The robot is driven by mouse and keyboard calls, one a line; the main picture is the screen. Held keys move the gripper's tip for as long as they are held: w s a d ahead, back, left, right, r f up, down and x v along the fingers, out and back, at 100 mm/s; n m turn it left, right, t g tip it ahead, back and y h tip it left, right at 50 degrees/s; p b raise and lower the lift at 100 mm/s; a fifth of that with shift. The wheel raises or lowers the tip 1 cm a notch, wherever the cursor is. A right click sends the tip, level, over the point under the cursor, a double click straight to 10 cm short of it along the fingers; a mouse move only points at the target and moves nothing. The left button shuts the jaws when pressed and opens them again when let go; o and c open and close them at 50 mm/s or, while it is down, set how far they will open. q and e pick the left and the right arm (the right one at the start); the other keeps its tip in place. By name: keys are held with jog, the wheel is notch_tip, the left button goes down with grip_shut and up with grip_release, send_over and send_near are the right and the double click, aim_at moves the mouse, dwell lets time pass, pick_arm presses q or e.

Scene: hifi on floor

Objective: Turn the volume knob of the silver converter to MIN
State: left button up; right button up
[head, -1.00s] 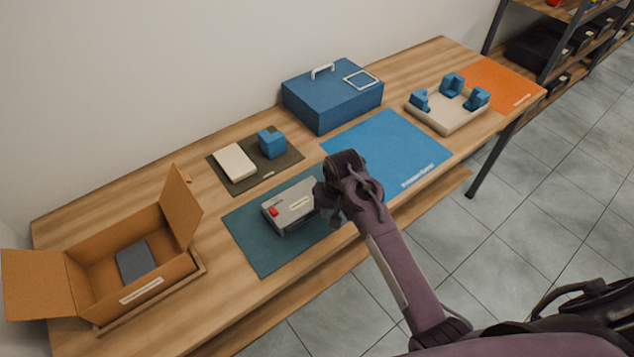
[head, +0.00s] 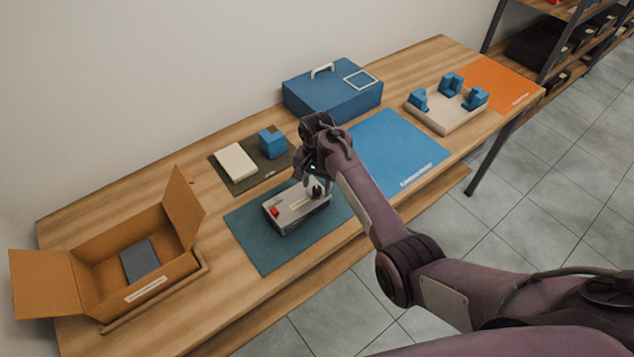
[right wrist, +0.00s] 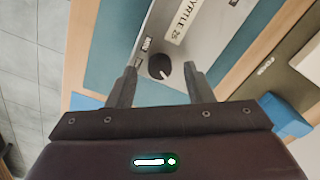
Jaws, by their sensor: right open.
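The silver converter (head: 284,221) lies on the teal mat (head: 262,250), with a red part (head: 275,211) at its left end. In the right wrist view its silver top (right wrist: 205,42) carries a label strip reading "MYRTLE 25" or similar. Its dark round volume knob (right wrist: 159,66) has a pale pointer mark, with small labels beside it that I cannot read surely. My right gripper (head: 315,189) points down over the converter's right end. In the wrist view its open fingers (right wrist: 159,73) stand either side of the knob, apart from it. My left gripper is out of view.
An open cardboard box (head: 182,272) stands at the left. A dark mat (head: 225,186) with a white block (head: 236,162) and a blue block (head: 272,144) lies behind the converter. A blue case (head: 325,104), blue mat (head: 405,150) and cream tray (head: 440,123) are further right.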

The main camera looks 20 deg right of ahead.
jog(key=shift+f, duration=0.5)
jog(key=shift+c, duration=0.4)
jog(key=c, duration=0.9)
